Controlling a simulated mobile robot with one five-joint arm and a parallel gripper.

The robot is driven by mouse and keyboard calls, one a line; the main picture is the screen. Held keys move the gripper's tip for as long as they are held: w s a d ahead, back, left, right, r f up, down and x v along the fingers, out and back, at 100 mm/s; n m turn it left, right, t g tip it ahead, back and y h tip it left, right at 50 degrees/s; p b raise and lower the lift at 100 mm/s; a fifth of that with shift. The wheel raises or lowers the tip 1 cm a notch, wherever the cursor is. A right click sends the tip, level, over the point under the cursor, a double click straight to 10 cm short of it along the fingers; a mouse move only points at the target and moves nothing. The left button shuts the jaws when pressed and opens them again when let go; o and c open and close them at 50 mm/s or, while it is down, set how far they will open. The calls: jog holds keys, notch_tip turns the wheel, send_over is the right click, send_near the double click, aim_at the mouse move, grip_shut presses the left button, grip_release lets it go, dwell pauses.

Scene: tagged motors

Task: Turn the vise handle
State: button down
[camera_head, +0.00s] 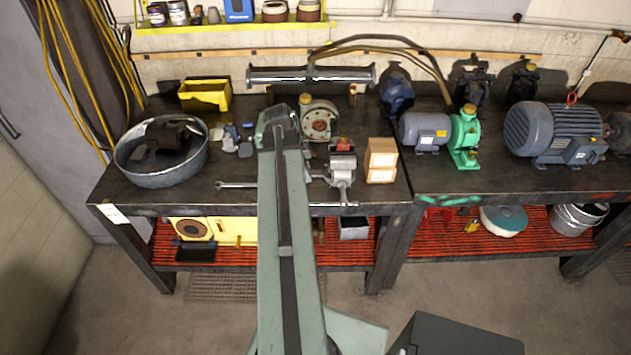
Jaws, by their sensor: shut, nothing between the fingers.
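The vise (342,166) is a grey metal bench vise at the front edge of the left workbench, just right of my arm. Its thin bar handle (340,204) lies roughly level at the front of the vise, below the bench edge. My green arm rises through the middle of the view and ends, as far as I can see, over the bench, left of the vise. My gripper does not show; the arm appears to hide it. The left end of the handle runs close to the arm's outline, and I cannot tell whether anything touches it.
A round metal tub (160,165) stands at the bench's left, with a wrench (237,185) to its right. A green pump (464,138) and a large blue-grey motor (556,132) occupy the right bench. The floor in front is mostly clear.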

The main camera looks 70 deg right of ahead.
aim_at(319, 204)
jog(key=b+x, duration=0.9)
jog(key=w+b+x, duration=0.1)
jog(key=b+x, duration=0.4)
jog(key=shift+f, duration=0.1)
